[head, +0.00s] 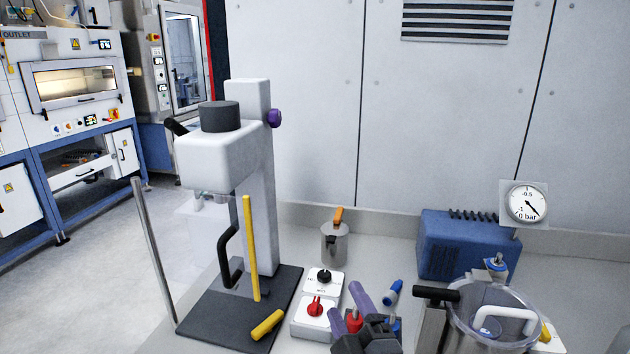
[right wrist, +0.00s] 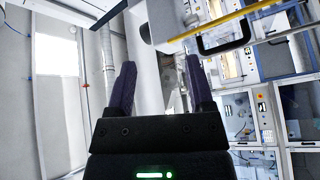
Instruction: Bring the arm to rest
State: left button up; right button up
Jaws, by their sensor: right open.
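My right gripper (head: 346,300) is low in the middle of the head view, over the front of the bench. Its two purple fingers stand apart with nothing held between them. In the right wrist view the gripper (right wrist: 160,75) also shows open and empty, with room background between the fingers. My left gripper is not in view.
A white stand mixer (head: 250,140) on a black base (head: 215,315) stands to the left, with a yellow upright bar (head: 250,245). Close by are two knob boxes (head: 324,281), a metal cup (head: 335,245), a blue pump (head: 465,245) and a clear-lidded vessel (head: 470,325).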

jog(key=s+d+f+m+g+h, duration=0.3)
jog(key=s+d+f+m+g, duration=0.1)
jog(key=f+m, duration=0.25)
jog(key=s+d+f+m+g+h, duration=0.4)
jog(key=s+d+f+m, duration=0.1)
jog(key=f, duration=0.3)
jog(key=s+d+f+m+g+y, duration=0.1)
jog(key=s+f+m+g, duration=0.2)
jog(key=s, duration=0.4)
jog(key=s+f+g, duration=0.2)
jog(key=s+g, duration=0.3)
jog(key=s, duration=0.2)
notch_tip(320, 180, down, 22)
jog(key=g+b, duration=0.1)
jog(key=b, duration=0.4)
jog(key=s+d+f+b, duration=0.1)
jog(key=s+f+b, duration=0.1)
jog(key=s+f, duration=0.5)
jog(key=s+d+f+g+b, duration=0.1)
jog(key=s+d+f+b, duration=0.1)
jog(key=s+f, duration=0.6)
jog(key=shift+d+f+n+g, duration=0.25)
jog(key=shift+f+n+g, duration=0.1)
jog(key=shift+f, duration=0.25)
